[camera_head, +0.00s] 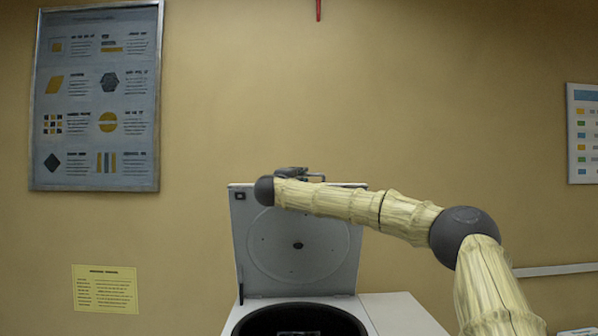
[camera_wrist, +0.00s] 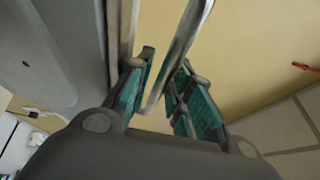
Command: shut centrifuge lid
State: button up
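The centrifuge lid (camera_head: 300,250) stands raised, nearly upright, behind the round dark bowl opening of the centrifuge (camera_head: 240,325) in the head view. In the wrist view the lid's grey face (camera_wrist: 62,50) fills the left side. A shiny bent metal handle (camera_wrist: 181,45) reaches down between my fingers. My gripper (camera_wrist: 162,92) has teal pads, one on each side of the handle, with wall showing in the gap. It looks open around the bar, not clamped. In the head view my gripper (camera_head: 292,173) is at the lid's top edge, partly hidden by my arm.
The tan wall is close behind the lid. A framed poster (camera_head: 97,97) hangs at left, a yellow note (camera_head: 105,289) below it, and a chart (camera_head: 583,133) at right. A white surface (camera_head: 403,315) lies right of the bowl. Room in front of the lid looks clear.

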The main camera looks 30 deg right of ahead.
jog(key=shift+w+d, duration=0.15)
jog(key=shift+d, duration=0.15)
jog(key=shift+c, duration=0.3)
grip_shut()
jog(key=shift+a, duration=0.1)
